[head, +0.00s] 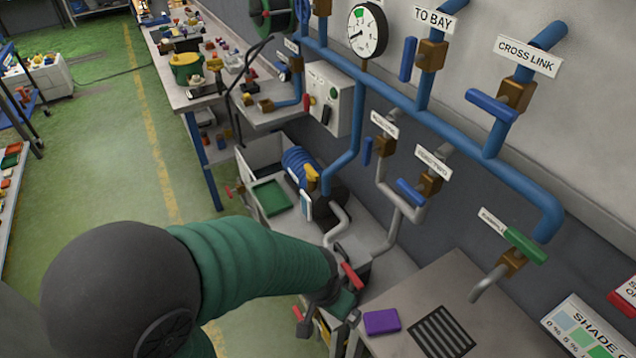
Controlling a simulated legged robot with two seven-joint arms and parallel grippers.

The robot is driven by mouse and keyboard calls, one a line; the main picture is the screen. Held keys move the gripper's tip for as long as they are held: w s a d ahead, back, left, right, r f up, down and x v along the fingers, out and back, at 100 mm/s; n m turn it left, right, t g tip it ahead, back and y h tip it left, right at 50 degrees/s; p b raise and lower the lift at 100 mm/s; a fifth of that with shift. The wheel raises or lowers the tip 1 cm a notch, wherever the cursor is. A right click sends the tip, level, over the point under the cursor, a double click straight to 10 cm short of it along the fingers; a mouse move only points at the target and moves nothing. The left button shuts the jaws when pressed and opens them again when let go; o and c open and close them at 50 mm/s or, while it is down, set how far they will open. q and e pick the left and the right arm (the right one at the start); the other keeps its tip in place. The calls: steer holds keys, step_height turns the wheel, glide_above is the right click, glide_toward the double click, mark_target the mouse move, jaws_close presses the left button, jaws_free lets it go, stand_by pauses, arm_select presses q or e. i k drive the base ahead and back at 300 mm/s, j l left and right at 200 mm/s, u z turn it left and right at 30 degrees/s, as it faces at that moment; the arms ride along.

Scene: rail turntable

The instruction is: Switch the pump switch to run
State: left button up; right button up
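A light grey control box (343,98) is mounted on the wall below the blue pipe, left of the gauge pipe. The switch's position marks are too small to read. The blue motor-like pump (298,165) stands below the box. My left arm, in a green sleeve, reaches in from the lower left. My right gripper is not in view.
Blue and grey pipes with labelled valves run along the wall; a gauge (366,30) sits above. A bench (440,305) at lower right holds a purple block (381,322) and a black grille (441,332). A cluttered workbench (185,98) stands behind. The green floor at left is open.

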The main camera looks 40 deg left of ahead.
mark_target(327, 109)
steer(key=u, duration=1.1)
steer(key=i+j+u, duration=0.15)
steer(key=i+j, duration=0.55)
steer(key=i+j+u, duration=0.2)
steer(key=i+j, duration=0.5)
steer(key=i+l, duration=0.05)
